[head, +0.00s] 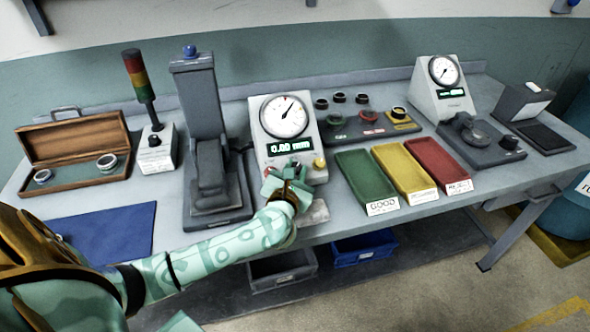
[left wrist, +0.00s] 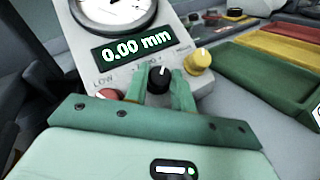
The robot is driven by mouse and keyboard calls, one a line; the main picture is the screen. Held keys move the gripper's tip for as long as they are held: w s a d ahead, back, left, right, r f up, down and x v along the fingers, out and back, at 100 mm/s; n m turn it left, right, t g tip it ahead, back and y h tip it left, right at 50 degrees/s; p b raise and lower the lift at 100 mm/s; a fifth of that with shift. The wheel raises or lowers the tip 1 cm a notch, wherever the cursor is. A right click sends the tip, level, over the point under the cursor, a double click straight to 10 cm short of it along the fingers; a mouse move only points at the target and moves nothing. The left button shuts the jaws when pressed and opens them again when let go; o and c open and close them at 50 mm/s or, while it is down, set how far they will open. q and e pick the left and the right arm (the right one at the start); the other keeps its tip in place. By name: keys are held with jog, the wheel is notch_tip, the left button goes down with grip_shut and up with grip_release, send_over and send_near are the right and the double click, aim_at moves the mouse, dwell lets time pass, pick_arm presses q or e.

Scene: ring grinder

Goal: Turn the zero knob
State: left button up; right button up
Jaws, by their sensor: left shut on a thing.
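The gauge box (head: 262,135) stands on the bench with a round dial (head: 284,116) and a display reading 0.00 mm. On its lower front are a red knob (left wrist: 110,96), a black knob (left wrist: 158,80) in the middle and a yellow knob (left wrist: 198,61) at the right. I take the black one as the zero knob; its label is hidden. My left gripper (left wrist: 158,88) is shut on the black knob, with one green finger on each side. In the head view, my left gripper (head: 287,181) covers most of the lower front. My right gripper is not in view.
A dark grey press-like stand (head: 208,140) is close left of the gauge box. Green (head: 352,162), yellow (head: 388,153) and red (head: 424,148) trays lie to its right. A wooden case (head: 75,142) and blue mat (head: 105,235) are at the left.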

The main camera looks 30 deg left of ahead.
pick_arm(q)
jog(key=o, duration=1)
jog(key=p+v, duration=0.2)
jog(key=v, duration=1.4)
jog(key=shift+s, duration=0.2)
jog(key=shift+r, duration=0.1)
